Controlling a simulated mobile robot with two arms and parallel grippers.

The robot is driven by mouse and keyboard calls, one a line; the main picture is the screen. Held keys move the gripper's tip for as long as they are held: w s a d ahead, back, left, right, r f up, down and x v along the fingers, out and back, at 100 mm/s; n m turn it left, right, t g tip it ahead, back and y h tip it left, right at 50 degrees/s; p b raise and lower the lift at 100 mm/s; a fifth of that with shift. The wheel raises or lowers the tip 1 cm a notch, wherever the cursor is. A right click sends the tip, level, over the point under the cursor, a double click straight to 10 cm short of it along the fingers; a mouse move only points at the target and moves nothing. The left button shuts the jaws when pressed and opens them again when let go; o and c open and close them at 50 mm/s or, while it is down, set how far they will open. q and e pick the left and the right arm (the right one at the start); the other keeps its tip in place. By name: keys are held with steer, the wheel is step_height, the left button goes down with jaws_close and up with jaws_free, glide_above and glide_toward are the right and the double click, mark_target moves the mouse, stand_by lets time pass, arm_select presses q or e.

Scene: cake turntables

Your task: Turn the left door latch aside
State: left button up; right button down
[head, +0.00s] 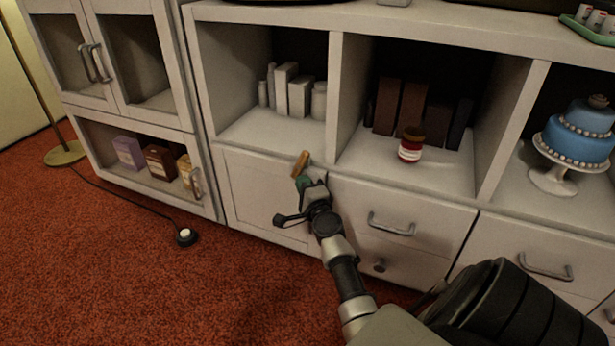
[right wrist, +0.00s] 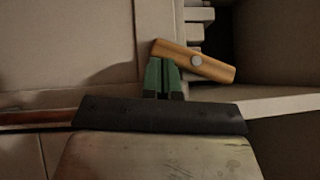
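The latch (head: 300,163) is a small wooden bar at the top edge of a white cabinet door (head: 256,196), near the door's right side. In the head view it stands tilted from upright. In the right wrist view the latch (right wrist: 213,64) shows a round grey pivot and lies aslant. My right gripper (head: 302,183) is just below the latch. Its green fingertips (right wrist: 162,72) are together, close against one end of the bar; I cannot tell whether they touch it. Nothing shows between them. My left gripper is not in view.
An open shelf above holds white containers (head: 299,96), dark books (head: 411,106) and a red-and-white jar (head: 411,146). A drawer (head: 400,212) with a bar handle is right of the door. A cord with a round switch (head: 186,237) lies on the red carpet.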

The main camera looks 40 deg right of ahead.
steer(key=shift+w+a+f, duration=0.15)
steer(key=shift+w, duration=0.2)
steer(key=shift+w+a, duration=0.1)
steer(key=shift+w, duration=0.1)
stand_by(0.4)
